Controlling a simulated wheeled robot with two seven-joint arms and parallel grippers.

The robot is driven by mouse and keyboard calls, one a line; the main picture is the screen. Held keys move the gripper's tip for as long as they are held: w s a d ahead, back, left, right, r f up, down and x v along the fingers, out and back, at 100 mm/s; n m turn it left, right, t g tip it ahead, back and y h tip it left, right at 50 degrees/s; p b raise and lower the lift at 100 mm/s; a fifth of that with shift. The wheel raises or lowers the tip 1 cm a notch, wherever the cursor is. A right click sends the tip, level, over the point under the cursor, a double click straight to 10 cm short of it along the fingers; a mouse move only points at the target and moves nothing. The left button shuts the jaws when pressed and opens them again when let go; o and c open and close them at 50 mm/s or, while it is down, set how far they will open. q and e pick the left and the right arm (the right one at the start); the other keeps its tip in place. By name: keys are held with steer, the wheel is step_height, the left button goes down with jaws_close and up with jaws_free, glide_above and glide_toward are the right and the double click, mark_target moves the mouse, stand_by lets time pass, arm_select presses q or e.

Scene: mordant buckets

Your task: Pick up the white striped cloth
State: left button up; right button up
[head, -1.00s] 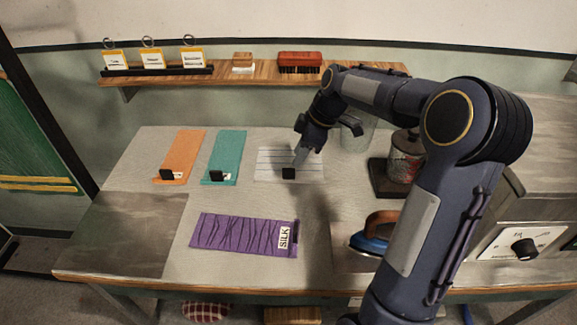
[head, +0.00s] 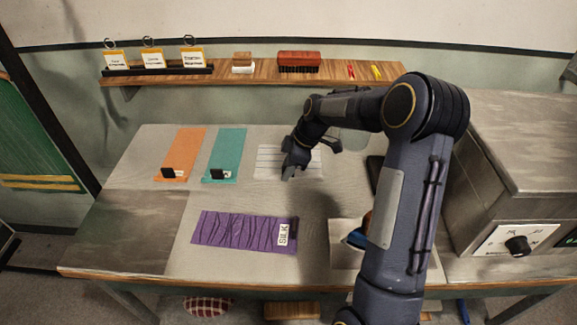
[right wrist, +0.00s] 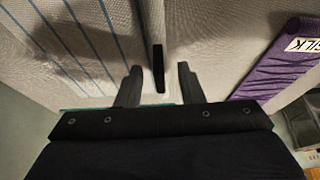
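The white striped cloth (head: 268,160) lies flat on the table, right of the teal cloth. It also shows at the upper left of the right wrist view (right wrist: 75,35). An upright black tab (right wrist: 158,68) stands at the cloth's near edge; my gripper hides it in the head view. My right gripper (head: 290,172) is low over that edge. In the right wrist view its fingers (right wrist: 158,86) are apart, one on each side of the tab, with gaps showing. My left gripper is not in view.
Orange (head: 183,150) and teal (head: 227,152) cloths with black tabs lie to the left. A purple cloth labelled SILK (head: 235,231) lies in front. A blue iron (head: 357,238) is mostly hidden by my right arm. A shelf (head: 220,78) runs behind.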

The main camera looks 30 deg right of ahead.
jaws_close()
steer(key=shift+r, duration=0.1)
